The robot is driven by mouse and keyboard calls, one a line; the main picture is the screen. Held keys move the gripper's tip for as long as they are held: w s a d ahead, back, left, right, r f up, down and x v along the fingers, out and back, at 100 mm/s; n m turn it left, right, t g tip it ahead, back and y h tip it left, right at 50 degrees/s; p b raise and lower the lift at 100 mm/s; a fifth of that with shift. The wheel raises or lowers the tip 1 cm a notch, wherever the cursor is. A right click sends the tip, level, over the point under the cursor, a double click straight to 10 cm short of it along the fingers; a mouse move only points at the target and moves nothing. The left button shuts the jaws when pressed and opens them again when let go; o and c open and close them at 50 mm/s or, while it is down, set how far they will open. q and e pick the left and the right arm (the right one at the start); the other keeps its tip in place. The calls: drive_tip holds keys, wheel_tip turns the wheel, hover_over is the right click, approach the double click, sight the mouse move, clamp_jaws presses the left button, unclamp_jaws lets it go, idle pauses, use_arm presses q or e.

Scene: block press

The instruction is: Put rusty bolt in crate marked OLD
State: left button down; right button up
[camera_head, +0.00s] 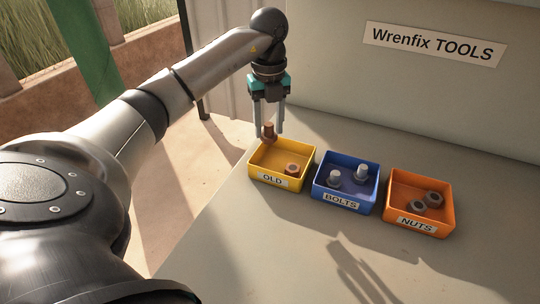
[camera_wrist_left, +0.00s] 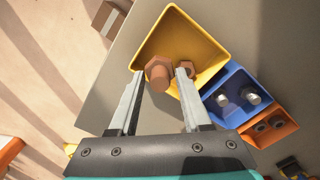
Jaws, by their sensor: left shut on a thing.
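The rusty bolt (camera_head: 269,130) is brown, with a hexagonal head. My left gripper (camera_head: 269,135) is shut on it and holds it at the back left of the yellow crate marked OLD (camera_head: 272,181), near its rim in the head view. In the left wrist view, the bolt (camera_wrist_left: 158,73) is between the fingertips, with the yellow crate (camera_wrist_left: 172,22) behind it. A rusty nut (camera_head: 292,169) lies inside the OLD crate near its front right corner. My right gripper is not in view.
A blue crate marked BOLTS (camera_head: 341,202) holds two grey bolts, right of the OLD crate. An orange crate marked NUTS (camera_head: 417,223) holds two dark nuts farther right. The crates stand on a grey bench (camera_head: 255,245), bare in front. A wall with a Wrenfix TOOLS sign (camera_head: 434,44) stands behind.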

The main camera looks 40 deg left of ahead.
sight(269, 139)
use_arm(q)
wheel_tip(269, 139, down, 4)
drive_tip(key=shift+f+b, duration=0.15)
drive_tip(key=shift+b, duration=0.15)
wheel_tip(269, 139, down, 4)
drive_tip(key=shift+r+b, duration=0.15)
drive_tip(key=shift+b, duration=0.25)
drive_tip(key=shift+f, duration=0.45)
drive_tip(key=c, duration=0.6)
unclamp_jaws()
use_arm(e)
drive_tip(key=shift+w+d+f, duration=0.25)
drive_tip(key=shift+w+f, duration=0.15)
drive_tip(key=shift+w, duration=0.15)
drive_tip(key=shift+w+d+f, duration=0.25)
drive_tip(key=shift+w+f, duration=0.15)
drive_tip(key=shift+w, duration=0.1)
